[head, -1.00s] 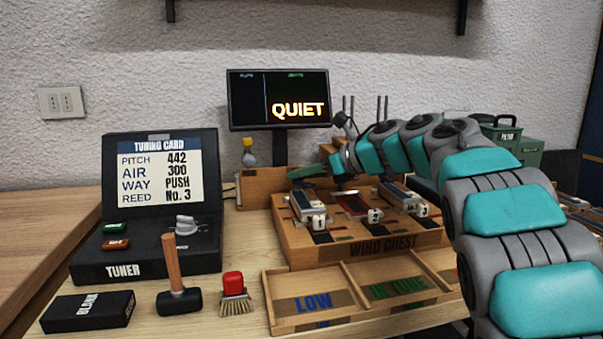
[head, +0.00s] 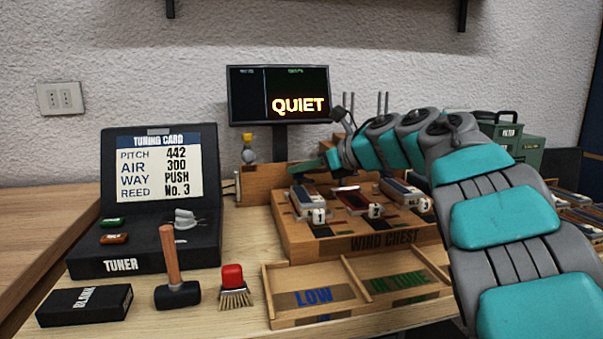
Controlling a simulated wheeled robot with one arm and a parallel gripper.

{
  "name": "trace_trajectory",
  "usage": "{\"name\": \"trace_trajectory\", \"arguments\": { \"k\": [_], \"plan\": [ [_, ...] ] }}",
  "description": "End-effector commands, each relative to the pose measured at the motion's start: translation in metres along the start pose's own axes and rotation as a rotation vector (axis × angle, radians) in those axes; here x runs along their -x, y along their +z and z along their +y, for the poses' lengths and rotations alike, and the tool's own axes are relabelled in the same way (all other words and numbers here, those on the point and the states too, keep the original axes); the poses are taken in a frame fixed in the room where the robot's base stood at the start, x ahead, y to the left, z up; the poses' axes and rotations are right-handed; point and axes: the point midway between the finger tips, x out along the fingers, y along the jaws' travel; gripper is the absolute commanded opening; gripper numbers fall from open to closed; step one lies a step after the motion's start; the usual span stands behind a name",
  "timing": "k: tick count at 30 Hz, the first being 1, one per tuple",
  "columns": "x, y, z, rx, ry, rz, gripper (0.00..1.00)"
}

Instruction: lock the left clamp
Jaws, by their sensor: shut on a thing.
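The wooden wind chest (head: 360,243) stands at the middle of the bench with numbered reed blocks on top. My gripper (head: 326,164) is at the chest's back left, above and behind block 1 (head: 308,203). It is small in the picture and partly hidden by my own wrist. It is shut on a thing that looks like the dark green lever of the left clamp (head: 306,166). The rest of the clamp is too small to make out. Whether it is locked I cannot tell. Any clamp on the right is hidden by my arm.
The monitor (head: 278,96) behind reads QUIET. The tuner (head: 145,258), hammer (head: 178,293), brush (head: 234,290) and black box (head: 86,305) stand left. A sorting tray (head: 330,322) lies in front of the chest. My arm covers the right side.

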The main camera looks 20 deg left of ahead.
Motion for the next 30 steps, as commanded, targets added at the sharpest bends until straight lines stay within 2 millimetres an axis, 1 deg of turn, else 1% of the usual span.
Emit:
{"name": "trace_trajectory", "arguments": {
  "k": [1,2,14,21,30],
  "plan": [
    [-0.0005,-0.0076,-0.0014,-0.006,-0.022,0.009,0.0],
    [-0.0014,-0.0084,-0.0009,-0.011,-0.033,0.011,0.0],
    [-0.0008,-0.0047,0.0021,-0.094,-0.228,0.012,0.0],
    [0.0001,-0.002,0.0038,-0.153,-0.383,0.014,0.0],
    [-0.0008,-0.0043,0.0033,-0.223,-0.547,0.014,0.0]
  ]
}}
